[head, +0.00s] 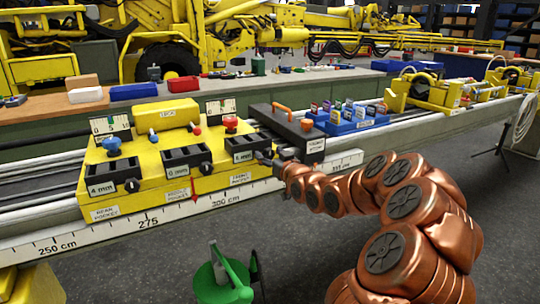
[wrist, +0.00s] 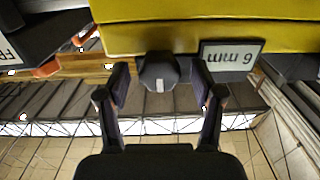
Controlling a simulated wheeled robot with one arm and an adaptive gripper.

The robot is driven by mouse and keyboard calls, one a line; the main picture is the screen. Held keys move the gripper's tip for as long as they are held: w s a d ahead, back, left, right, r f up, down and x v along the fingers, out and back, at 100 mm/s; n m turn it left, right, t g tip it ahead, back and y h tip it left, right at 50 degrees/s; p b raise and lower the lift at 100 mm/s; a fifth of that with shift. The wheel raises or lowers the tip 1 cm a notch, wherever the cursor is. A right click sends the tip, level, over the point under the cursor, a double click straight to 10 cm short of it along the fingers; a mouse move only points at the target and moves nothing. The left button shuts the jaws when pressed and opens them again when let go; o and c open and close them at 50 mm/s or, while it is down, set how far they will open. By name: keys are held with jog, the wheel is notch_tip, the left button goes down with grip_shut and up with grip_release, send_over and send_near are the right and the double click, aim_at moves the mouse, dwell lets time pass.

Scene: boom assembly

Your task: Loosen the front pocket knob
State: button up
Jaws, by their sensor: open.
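The front pocket (head: 249,142) is the right-most dark compartment on the yellow block, above a white "FRONT POCKET" label (head: 240,180). In the head view my gripper (head: 268,158) is at the pocket's right front corner and hides its knob. In the wrist view the front pocket knob (wrist: 158,72) is dark and faceted, with a white mark. It sits beside an upside-down "6 mm" label (wrist: 231,55). My gripper (wrist: 160,88) is open, with one finger on each side of the knob and small gaps visible.
Two similar pockets with black knobs, the rear one (head: 132,185) and the middle one (head: 206,169), lie to the left. A dark box with an orange handle (head: 296,125) stands close on the right. A ruler (head: 150,218) runs along the front. A green stand (head: 222,275) is on the floor.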

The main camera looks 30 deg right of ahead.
jog(key=shift+c, duration=0.4)
jog(key=c, duration=1)
jog(key=shift+c, duration=0.2)
